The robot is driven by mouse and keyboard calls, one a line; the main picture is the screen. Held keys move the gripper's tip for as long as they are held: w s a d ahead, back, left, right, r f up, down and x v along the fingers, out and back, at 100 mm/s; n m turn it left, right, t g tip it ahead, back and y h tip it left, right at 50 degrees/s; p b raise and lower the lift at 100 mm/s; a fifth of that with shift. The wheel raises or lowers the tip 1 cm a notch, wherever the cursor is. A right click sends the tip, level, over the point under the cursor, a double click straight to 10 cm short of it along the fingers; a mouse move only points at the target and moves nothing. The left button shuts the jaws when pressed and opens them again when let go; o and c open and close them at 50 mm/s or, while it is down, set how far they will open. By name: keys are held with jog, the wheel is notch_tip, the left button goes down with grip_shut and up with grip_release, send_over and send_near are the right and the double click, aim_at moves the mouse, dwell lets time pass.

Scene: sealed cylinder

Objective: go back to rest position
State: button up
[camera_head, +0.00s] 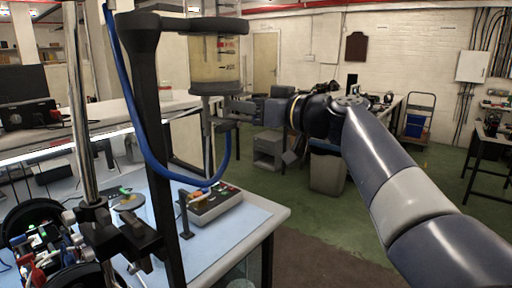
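My arm reaches in from the lower right, and my gripper (240,107) points left at its end. It is level with the lower end of a clear sealed cylinder (216,65), which has an amber tint and dark markings. The cylinder hangs upright in a black stand (155,130) on the left. The gripper tips are close to the grey base under the cylinder. I cannot tell whether they touch it or whether the fingers are open.
A blue hose (126,75) loops down beside the stand. A control box (214,203) with coloured buttons sits on the light-blue table (262,217). A metal pole (78,110) and wired equipment stand at the left. Green floor (345,222) is open beyond the table.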

jog(key=shift+w+r+m+p, duration=0.2)
jog(key=shift+m+p, duration=0.3)
jog(key=shift+p, duration=0.75)
jog(key=m+p, duration=0.1)
jog(key=p, duration=0.3)
jog(key=shift+d, duration=0.15)
